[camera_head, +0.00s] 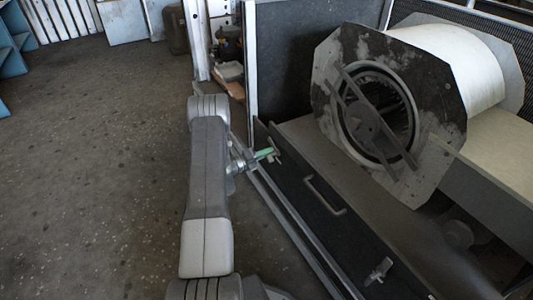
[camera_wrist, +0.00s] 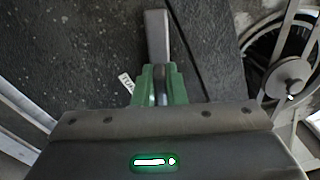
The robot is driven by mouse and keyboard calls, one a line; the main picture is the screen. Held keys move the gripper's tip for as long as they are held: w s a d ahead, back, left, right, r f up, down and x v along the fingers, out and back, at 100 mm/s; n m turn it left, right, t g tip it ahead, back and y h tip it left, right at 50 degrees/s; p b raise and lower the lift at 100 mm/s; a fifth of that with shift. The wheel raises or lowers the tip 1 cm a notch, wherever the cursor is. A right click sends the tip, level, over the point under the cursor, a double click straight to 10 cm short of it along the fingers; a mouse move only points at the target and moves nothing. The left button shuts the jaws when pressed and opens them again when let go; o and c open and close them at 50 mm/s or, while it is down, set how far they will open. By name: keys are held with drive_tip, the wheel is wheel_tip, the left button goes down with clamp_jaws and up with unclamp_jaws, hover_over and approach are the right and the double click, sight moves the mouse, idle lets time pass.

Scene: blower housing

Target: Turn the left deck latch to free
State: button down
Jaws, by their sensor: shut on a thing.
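The left deck latch shows in the wrist view as a grey bar-shaped handle (camera_wrist: 155,36) standing out past my fingers over a dark panel. My gripper (camera_wrist: 158,88), with green fingers, is shut on this latch, one finger on each side of it. In the head view my gripper (camera_head: 265,154) is at the upper left end of the dark deck panel (camera_head: 300,195), and the latch is mostly hidden there. Another latch (camera_head: 380,270), grey, sits at the lower right end of the same panel. I cannot tell the held latch's exact turn angle.
A blower drum with a round opening (camera_head: 378,110) and octagonal end plate stands behind the panel; it also shows in the wrist view (camera_wrist: 290,70). A bar handle (camera_head: 325,198) sits mid-panel. A small white tag (camera_wrist: 127,84) lies beside my fingers. The floor at left is clear.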

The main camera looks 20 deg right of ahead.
drive_tip(key=shift+w+f+n, duration=0.1)
drive_tip(key=shift+f+n, duration=0.05)
drive_tip(key=shift+n, duration=0.95)
drive_tip(key=shift+f+n, duration=0.15)
drive_tip(key=shift+n, duration=0.95)
drive_tip(key=c, duration=1.5)
unclamp_jaws()
drive_tip(key=a+p, duration=0.1)
drive_tip(key=a, duration=0.3)
drive_tip(key=a+p, duration=0.1)
drive_tip(key=a, duration=0.4)
drive_tip(key=s+a+p, duration=0.1)
drive_tip(key=a, duration=0.3)
drive_tip(key=shift+a, duration=0.4)
drive_tip(key=shift+d, duration=0.1)
